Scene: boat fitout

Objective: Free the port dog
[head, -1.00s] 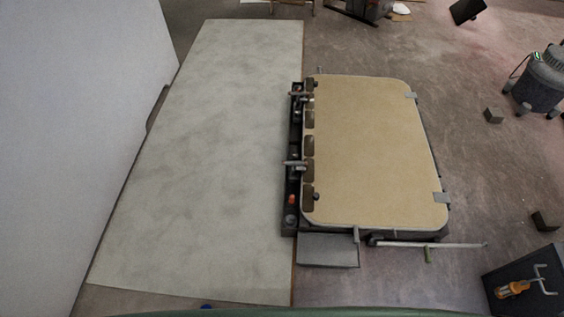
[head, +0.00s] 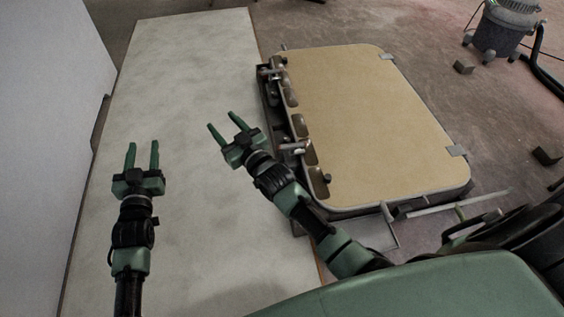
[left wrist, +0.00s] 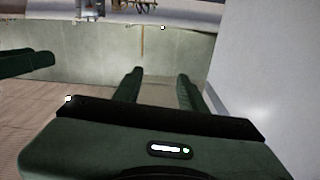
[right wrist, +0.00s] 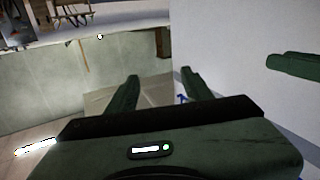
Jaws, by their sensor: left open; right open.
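The tan hatch panel (head: 370,120) lies flat in its dark frame, right of centre in the head view. Two metal dog handles stick out at its left edge: a far one (head: 272,71) and a near one (head: 292,147). I cannot tell which is the port dog or how either is turned. My right gripper (head: 223,122) is open and empty, left of the near handle and apart from it. My left gripper (head: 143,150) is open and empty, further left over the pale panel. Neither wrist view clearly shows a dog.
A long pale panel (head: 185,90) runs left of the hatch, with a white wall (head: 45,110) beyond it. A thin metal bar (head: 460,203) lies by the hatch's near edge. A vacuum (head: 500,30) and small blocks (head: 463,67) stand on the floor to the right.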

